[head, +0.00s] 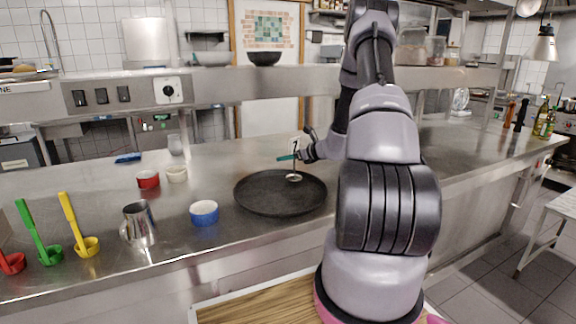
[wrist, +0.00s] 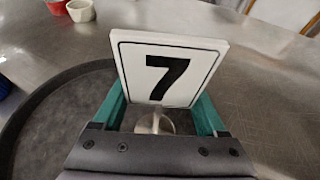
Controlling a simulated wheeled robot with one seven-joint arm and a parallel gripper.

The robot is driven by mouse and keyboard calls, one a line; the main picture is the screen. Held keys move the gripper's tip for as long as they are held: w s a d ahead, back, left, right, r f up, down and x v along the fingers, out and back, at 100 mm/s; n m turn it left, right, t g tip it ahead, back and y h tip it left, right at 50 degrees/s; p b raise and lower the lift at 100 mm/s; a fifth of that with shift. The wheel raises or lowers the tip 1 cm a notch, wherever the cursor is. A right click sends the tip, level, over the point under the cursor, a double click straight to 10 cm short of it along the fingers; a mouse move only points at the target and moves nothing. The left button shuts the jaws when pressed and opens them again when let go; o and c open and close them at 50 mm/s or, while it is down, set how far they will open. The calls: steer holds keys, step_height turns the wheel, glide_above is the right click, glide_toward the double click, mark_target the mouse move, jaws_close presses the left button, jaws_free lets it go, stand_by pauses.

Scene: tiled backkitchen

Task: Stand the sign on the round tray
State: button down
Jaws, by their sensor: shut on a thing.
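The sign is a white plate with a black 7 (wrist: 168,72) on a thin metal stem with a round metal base. In the head view its base (head: 294,178) shows over the far part of the round tray. I cannot tell whether it touches. My gripper (head: 292,157), with teal fingers, is shut on the sign; in the wrist view the fingers (wrist: 160,105) lie on both sides below the plate. The sign looks about upright. The round tray (head: 265,196) is black and flat and lies empty on the steel counter; part of it shows in the wrist view (wrist: 50,115).
A blue bowl (head: 204,213) and a metal jug (head: 139,226) stand left of the tray. A red bowl (head: 148,180) and a cream bowl (head: 177,174) are farther back. Green (head: 47,250) and yellow (head: 84,244) ladles are at far left. A steel shelf (head: 215,82) runs above the counter.

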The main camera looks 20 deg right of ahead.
steer(key=shift+d+f, duration=0.1)
steer(key=shift+f, duration=1.3)
steer(key=shift+f, duration=0.15)
